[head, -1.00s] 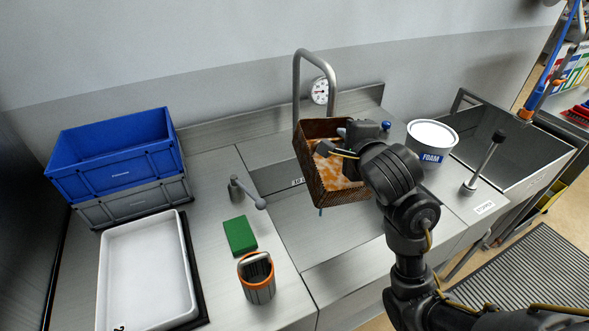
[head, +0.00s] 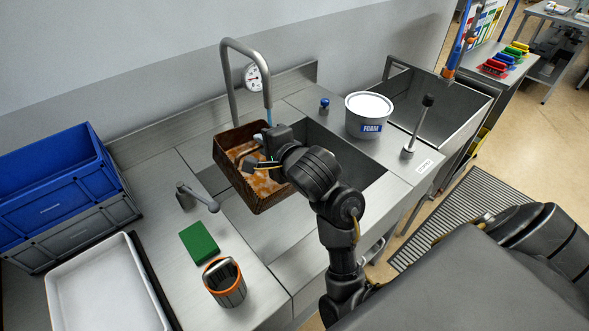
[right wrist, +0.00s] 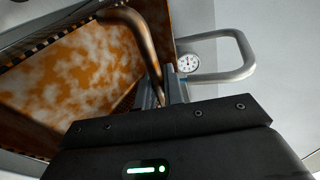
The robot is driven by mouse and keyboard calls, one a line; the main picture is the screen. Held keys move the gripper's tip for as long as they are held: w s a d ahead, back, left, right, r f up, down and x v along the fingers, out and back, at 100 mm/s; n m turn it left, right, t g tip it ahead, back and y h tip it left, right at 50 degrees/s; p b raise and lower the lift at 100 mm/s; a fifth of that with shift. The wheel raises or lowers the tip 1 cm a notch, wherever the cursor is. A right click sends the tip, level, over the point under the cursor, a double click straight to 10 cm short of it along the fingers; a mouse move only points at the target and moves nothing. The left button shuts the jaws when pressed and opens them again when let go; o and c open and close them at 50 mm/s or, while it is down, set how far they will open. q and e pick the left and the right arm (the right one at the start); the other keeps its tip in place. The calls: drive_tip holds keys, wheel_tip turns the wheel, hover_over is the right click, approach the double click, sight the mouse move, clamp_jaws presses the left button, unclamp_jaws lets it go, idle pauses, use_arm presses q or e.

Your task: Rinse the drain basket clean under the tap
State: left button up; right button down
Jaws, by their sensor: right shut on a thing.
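The drain basket (head: 229,149) is a brown, box-shaped basket with orange and whitish soiling inside. It is tilted and held up over the sink, just below the tap (head: 228,85). My left gripper is not in view.
A FOAM tub (head: 370,116), a blue knob (head: 324,105) and an upright lever (head: 416,127) stand right of the sink. A green sponge (head: 199,242), an orange-rimmed cup (head: 225,284), a white tray (head: 105,290) and stacked crates (head: 58,182) are to the left.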

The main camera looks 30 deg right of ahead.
drive_tip(key=p, duration=0.3)
hover_over(292, 192)
drive_tip(key=w, duration=0.1)
drive_tip(key=shift+m+h, duration=0.4)
drive_tip(key=f, duration=0.5)
drive_tip(key=shift+w+d+f, duration=0.1)
drive_tip(key=shift+d+f, duration=0.1)
drive_tip(key=shift+f, duration=0.1)
drive_tip(key=shift+s+f, duration=0.25)
drive_tip(key=shift+f, duration=0.05)
drive_tip(key=shift+d+b, duration=0.1)
drive_tip(key=shift+b, duration=0.25)
drive_tip(key=shift+w+d+f+b, duration=0.15)
drive_tip(key=shift+w+f+b, duration=0.1)
drive_tip(key=shift+b, duration=0.35)
drive_tip(key=w+b, duration=0.1)
drive_tip(key=b, duration=0.1)
drive_tip(key=w+d+b, duration=0.1)
drive_tip(key=b, duration=0.1)
drive_tip(key=shift+d+f, duration=0.1)
drive_tip(key=shift+f, duration=0.1)
drive_tip(key=w+d+f, duration=0.1)
drive_tip(key=w+d, duration=0.3)
drive_tip(key=w, duration=0.6)
drive_tip(key=shift+w+d+f+p, duration=0.15)
drive_tip(key=shift+d+f+p, duration=0.15)
drive_tip(key=shift+d+f, duration=0.1)
drive_tip(key=shift+r, duration=0.1)
